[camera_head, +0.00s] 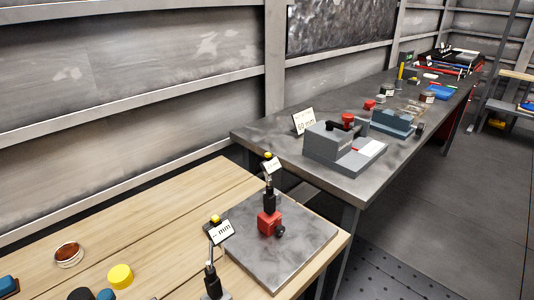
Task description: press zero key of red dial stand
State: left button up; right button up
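The red dial stand stands upright on a grey metal plate (300,245) on the wooden table, right of the picture's lower middle. It has a red block base (269,222), a dark knob at its side and a black upright body. A small white display (271,165) sits at its top, too small to read. A yellow button-like top (268,155) shows above the display; I cannot tell if this is the zero key. Neither of my grippers is in view.
A second gauge (211,281) with a display reading "-- mm" and a yellow top stands in front, cut off below. A yellow round piece (120,276) and a brown-topped round dish (68,254) lie left. The grey bench (262,142) behind holds a vise (343,148) and a "50 mm" sign (304,121).

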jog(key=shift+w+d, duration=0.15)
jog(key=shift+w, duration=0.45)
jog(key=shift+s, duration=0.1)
